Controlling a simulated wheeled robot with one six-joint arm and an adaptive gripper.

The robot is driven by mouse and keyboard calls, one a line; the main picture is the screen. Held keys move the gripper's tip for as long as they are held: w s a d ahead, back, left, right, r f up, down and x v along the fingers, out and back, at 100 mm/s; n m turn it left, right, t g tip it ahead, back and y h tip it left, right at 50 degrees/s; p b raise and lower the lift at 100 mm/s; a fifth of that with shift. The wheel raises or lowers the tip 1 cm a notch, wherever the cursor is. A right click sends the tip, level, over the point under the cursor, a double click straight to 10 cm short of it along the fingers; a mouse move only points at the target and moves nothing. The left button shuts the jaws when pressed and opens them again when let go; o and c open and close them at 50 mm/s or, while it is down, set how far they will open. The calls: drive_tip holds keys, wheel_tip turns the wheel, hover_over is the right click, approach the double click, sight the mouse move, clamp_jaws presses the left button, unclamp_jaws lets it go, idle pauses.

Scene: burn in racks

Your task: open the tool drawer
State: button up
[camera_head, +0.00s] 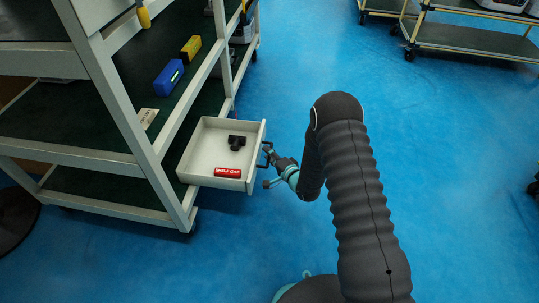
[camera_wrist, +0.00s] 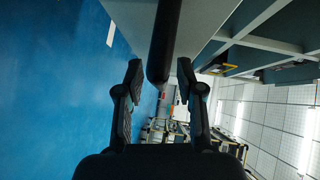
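The white tool drawer (camera_head: 207,149) is pulled out from the shelf rack in the head view. A black part (camera_head: 237,142) and a red piece labelled "SHELF CAP" (camera_head: 228,172) lie inside it. The drawer's dark bar handle (camera_wrist: 165,40) runs between my fingers in the wrist view, with the pale drawer front (camera_wrist: 205,20) behind it. My gripper (camera_head: 267,162) is at the drawer's outer front face. In the wrist view my gripper (camera_wrist: 160,78) has its fingers apart, one on each side of the handle, with a narrow gap showing on both sides.
The rack (camera_head: 120,110) stands at the left, with a blue box (camera_head: 168,78) and a yellow box (camera_head: 191,48) on a shelf. A cart (camera_head: 470,38) stands at the far upper right. The blue floor (camera_head: 450,160) right of my arm is mostly clear.

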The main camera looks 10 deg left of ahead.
drive_tip(key=shift+d, duration=0.1)
drive_tip(key=v, duration=1.2)
idle(0.4)
